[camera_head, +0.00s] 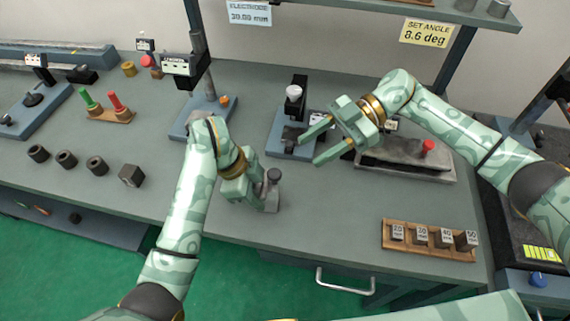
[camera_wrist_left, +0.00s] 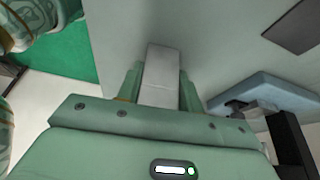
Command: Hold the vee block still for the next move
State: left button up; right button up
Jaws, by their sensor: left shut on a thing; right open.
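The vee block (camera_head: 271,201) appears to be the small grey block with a dark round knob on top, standing on the bench near its front. My left gripper (camera_head: 258,190) is shut on it from the left and hides part of it. In the left wrist view a plain grey block (camera_wrist_left: 160,75) sits between the two fingers of my left gripper (camera_wrist_left: 160,88); its vee is not visible. My right gripper (camera_head: 309,151) is open and empty, above the bench up and to the right of the block.
A blue-based fixture (camera_head: 293,135) stands behind my right fingertips. A grey plate with a red knob (camera_head: 428,146) lies to the right. A wooden rack (camera_head: 428,250) of numbered blocks is at the front right. Several dark collars (camera_head: 67,159) lie at left. The bench front middle is clear.

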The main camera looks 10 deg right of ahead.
aim_at(279, 171)
jog(key=x, duration=0.8)
jog(key=shift+a, duration=0.1)
jog(key=c, duration=1)
